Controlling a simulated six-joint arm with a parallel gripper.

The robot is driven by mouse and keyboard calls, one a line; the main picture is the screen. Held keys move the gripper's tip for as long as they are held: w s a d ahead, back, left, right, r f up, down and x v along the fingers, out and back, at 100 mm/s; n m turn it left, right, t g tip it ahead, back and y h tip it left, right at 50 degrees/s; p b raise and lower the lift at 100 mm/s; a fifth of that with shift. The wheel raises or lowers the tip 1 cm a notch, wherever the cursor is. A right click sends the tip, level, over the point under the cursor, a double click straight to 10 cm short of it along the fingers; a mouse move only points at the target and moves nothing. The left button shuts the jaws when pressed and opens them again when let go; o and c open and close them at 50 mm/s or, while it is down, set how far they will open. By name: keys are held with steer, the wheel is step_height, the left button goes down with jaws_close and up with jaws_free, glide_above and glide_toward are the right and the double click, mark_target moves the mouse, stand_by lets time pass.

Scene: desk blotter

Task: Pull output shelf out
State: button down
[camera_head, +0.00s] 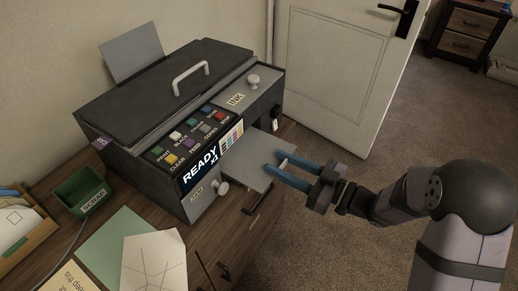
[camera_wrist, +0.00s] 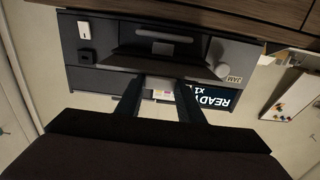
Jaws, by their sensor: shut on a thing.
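The output shelf (camera_head: 248,168) is a flat grey plate that sticks out from the slot in the lower front of the dark copier (camera_head: 165,85). My gripper (camera_head: 274,160) has blue fingers and is shut on the shelf's outer edge. In the wrist view the two dark fingers of my gripper (camera_wrist: 159,84) reach toward the copier front, which appears upside down. The gripped edge is partly hidden by the fingers.
The READY display (camera_head: 200,168) and the JAM door (camera_head: 197,203) with its knob are left of the shelf. A desk drawer handle (camera_head: 258,199) lies below it. A green scrap bin (camera_head: 83,191) and papers (camera_head: 152,262) lie at left. Open floor (camera_head: 330,190) is at right.

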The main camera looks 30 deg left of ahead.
steer(key=d, duration=0.5)
steer(key=shift+d+p, duration=0.2)
steer(key=shift+p, duration=0.1)
steer(key=c, duration=1.2)
jaws_free()
steer(key=d, duration=0.7)
steer(key=shift+d, duration=0.15)
steer(key=shift+f, duration=0.1)
